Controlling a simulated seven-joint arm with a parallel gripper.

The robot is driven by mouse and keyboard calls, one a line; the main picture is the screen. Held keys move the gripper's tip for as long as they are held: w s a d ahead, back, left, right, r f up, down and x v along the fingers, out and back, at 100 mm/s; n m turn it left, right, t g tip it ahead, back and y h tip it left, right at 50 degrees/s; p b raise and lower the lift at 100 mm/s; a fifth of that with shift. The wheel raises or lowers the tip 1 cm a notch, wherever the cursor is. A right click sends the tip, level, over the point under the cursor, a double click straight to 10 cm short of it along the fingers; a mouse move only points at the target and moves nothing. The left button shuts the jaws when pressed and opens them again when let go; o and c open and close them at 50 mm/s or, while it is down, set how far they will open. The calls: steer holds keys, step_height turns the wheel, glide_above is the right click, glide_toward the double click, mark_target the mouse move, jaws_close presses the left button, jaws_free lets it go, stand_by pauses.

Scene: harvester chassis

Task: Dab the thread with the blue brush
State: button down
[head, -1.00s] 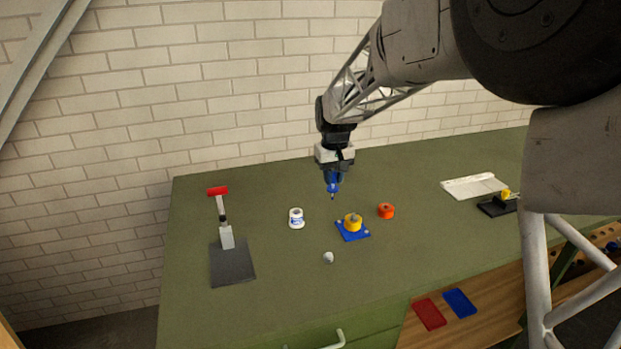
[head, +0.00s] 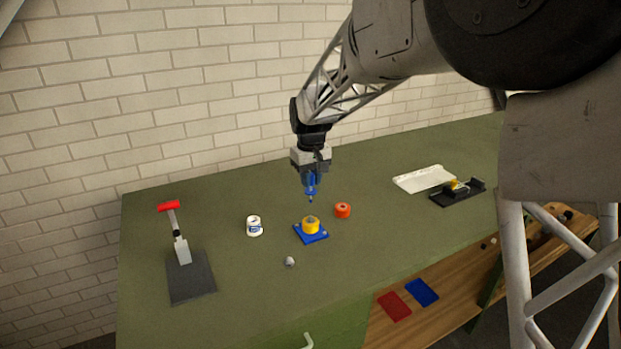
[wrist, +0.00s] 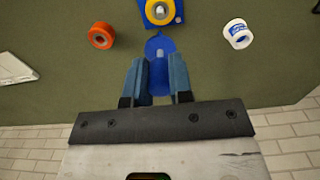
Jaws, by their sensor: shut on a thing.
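My gripper (head: 311,178) is shut on the blue brush (head: 311,187) and holds it tip down above the bench. In the wrist view the blue brush (wrist: 158,47) sits between the two fingers of my gripper (wrist: 157,70). A yellow round fitting (head: 311,227) with a grey top stands on a blue square plate (head: 302,237). The grey top may be the thread; it is too small to tell. The brush tip appears just above or behind it, apart from it. In the wrist view the yellow fitting (wrist: 150,14) lies just beyond the brush.
A white tub (head: 254,227) stands left of the plate and an orange ring (head: 343,210) right of it. A small grey cap (head: 290,262) lies in front. A red-topped tool stand (head: 182,250) is at left; a white tray (head: 424,178) and black holder (head: 456,193) are at right.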

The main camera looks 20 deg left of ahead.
mark_target(311, 191)
steer(key=shift+f, duration=1.85)
steer(key=shift+f, duration=0.45)
stand_by(0.7)
steer(key=shift+r, duration=0.2)
stand_by(0.6)
steer(key=shift+r, duration=1.8)
steer(key=w+d+m, duration=0.3)
steer(key=w+d, duration=0.2)
steer(key=d, duration=0.9)
steer(key=w+d+m, duration=0.3)
steer(key=w+d, duration=0.3)
steer(key=d, duration=0.8)
steer(key=w+d+m, duration=0.3)
steer(key=w+d, duration=0.3)
steer(key=d, duration=0.9)
steer(key=shift+w, duration=0.15)
